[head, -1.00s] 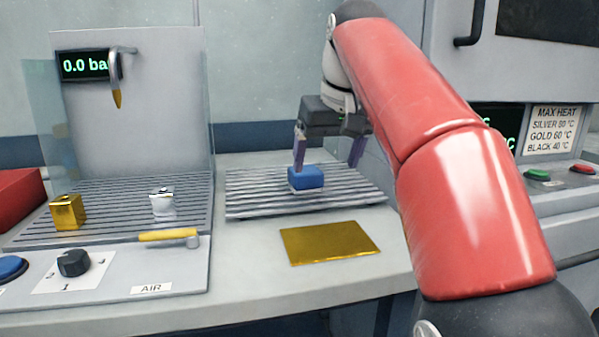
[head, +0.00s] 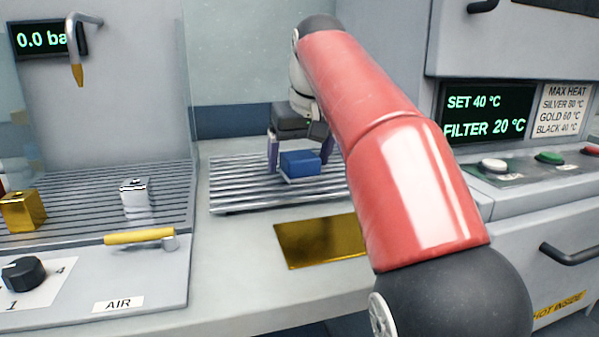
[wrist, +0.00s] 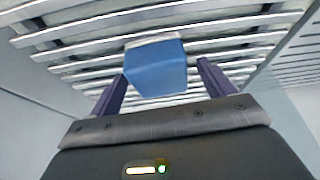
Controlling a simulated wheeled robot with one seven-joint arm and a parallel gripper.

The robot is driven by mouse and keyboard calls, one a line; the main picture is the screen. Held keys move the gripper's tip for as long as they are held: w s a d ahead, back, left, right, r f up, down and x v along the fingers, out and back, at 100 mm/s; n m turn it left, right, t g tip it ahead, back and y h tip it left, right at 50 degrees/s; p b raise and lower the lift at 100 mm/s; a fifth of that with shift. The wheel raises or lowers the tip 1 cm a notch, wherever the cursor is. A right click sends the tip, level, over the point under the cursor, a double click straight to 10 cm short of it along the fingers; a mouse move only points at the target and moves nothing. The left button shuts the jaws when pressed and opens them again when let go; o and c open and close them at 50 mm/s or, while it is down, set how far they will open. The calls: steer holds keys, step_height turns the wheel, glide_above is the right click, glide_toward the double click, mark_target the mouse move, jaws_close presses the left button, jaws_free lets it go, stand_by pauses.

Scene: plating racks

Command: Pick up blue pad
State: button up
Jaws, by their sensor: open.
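The blue pad (head: 300,163) is a small blue block with a pale underside, on the grey slatted rack (head: 240,197) in the middle of the head view. In the wrist view the pad (wrist: 156,68) lies between and just beyond the fingertips, over the slats. My gripper (head: 298,160) is open, with one purple finger on each side of the pad. Part of the right finger is hidden by my red arm in the head view.
A gold plate (head: 315,240) lies in front of the rack. To the left, a gold block (head: 22,210) and a silver block (head: 135,196) stand on another slatted tray, near a yellow-handled valve (head: 140,236) and a hanging nozzle (head: 77,60). A heater cabinet with a display (head: 485,115) stands right.

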steer(key=shift+w+f, duration=0.15)
steer(key=shift+f, duration=0.25)
steer(key=c, duration=1.1)
steer(key=shift+r, duration=0.1)
